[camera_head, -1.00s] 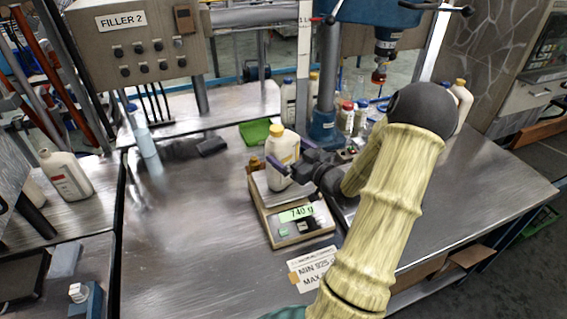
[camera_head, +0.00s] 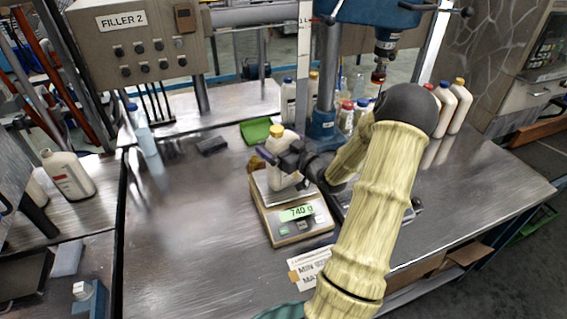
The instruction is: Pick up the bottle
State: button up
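The bottle (camera_head: 281,178), white with a yellow cap, stands upright on the weighing scale (camera_head: 291,225). The scale's green display reads 740 g. My gripper (camera_head: 270,154) is at the bottle's upper body, reaching in from the right. One purple-tipped finger lies across the front of the bottle below the cap. The other finger is hidden, and I cannot tell whether the fingers press on the bottle.
A sign (camera_head: 309,269) lies in front of the scale, partly covered by my arm. A green tray (camera_head: 257,131) and a dark block (camera_head: 212,146) lie behind. White bottles (camera_head: 455,107) stand at the right. The bench left of the scale is clear.

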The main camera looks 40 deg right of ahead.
jog(key=shift+r, duration=0.1)
jog(key=c, duration=1.7)
notch_tip(320, 180, up, 10)
jog(key=shift+c, duration=0.2)
